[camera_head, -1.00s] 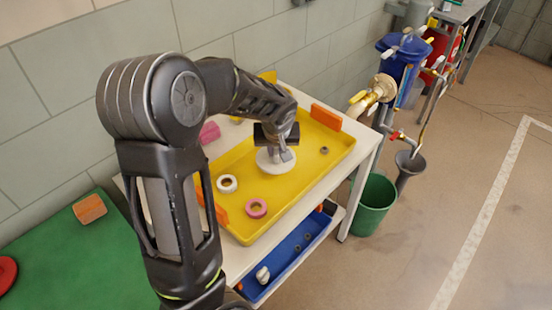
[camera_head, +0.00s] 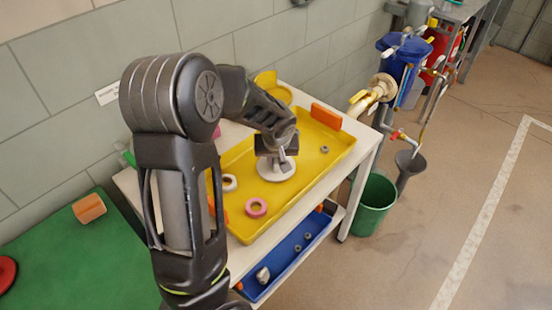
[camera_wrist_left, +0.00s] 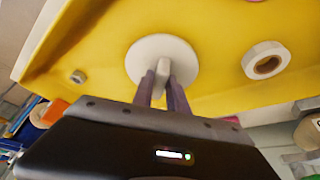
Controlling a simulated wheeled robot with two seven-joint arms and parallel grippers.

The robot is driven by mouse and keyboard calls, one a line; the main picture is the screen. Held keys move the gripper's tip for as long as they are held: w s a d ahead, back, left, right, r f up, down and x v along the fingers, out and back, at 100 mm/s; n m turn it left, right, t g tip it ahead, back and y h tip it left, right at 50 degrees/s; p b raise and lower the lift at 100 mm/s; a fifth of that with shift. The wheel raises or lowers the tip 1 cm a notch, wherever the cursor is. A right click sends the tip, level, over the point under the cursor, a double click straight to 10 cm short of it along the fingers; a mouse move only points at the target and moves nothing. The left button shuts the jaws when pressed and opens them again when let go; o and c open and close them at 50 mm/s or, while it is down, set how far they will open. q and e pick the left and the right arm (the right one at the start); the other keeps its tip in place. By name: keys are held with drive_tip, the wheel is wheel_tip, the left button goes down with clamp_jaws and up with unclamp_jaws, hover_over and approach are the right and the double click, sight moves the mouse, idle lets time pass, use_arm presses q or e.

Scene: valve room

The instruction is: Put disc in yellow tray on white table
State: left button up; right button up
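The disc (camera_head: 277,172) is white and round with an upright tab on top. It is over the floor of the yellow tray (camera_head: 318,158) on the white table (camera_head: 286,214); I cannot tell whether it touches the tray. My left gripper (camera_head: 280,158) points down at it. In the left wrist view the disc (camera_wrist_left: 139,52) shows flat, and the two fingers (camera_wrist_left: 163,82) are closed on both sides of its tab. My right gripper is not in view.
A blue tray (camera_head: 290,258) is on the lower shelf. A green bucket (camera_head: 373,205) stands to the right.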

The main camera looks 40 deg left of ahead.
use_arm(q)
drive_tip(key=o, duration=0.3)
drive_tip(key=shift+o, duration=0.2)
drive_tip(key=shift+r, duration=0.15)
drive_tip(key=shift+r+p, duration=0.2)
drive_tip(key=shift+p, duration=0.1)
drive_tip(key=v, duration=1.1)
drive_tip(key=shift+r, duration=0.35)
drive_tip(key=shift+d, duration=0.1)
